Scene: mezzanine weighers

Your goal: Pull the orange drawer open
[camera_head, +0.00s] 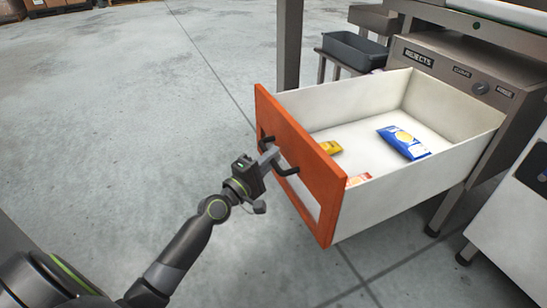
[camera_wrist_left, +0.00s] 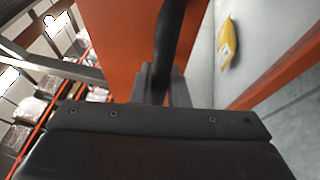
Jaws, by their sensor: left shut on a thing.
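The orange drawer (camera_head: 325,195) stands far out from the reject cabinet in the head view, with an orange front and white walls. It holds a blue packet (camera_head: 403,142), a yellow packet (camera_head: 330,147) and a partly hidden red-and-yellow packet (camera_head: 358,179). My left gripper (camera_head: 270,158) is at the drawer front, shut on the dark handle (camera_head: 286,170). In the left wrist view the dark handle bar (camera_wrist_left: 170,45) runs between the fingers (camera_wrist_left: 160,85), in front of the orange panel (camera_wrist_left: 118,45). My right gripper is not in view.
The cabinet marked REJECTS (camera_head: 455,72) stands behind the drawer. A grey bin (camera_head: 354,50) sits on a stand at the back, beside a metal post (camera_head: 289,45). A white unit (camera_head: 510,225) is at the right. The concrete floor (camera_head: 130,110) on the left is clear.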

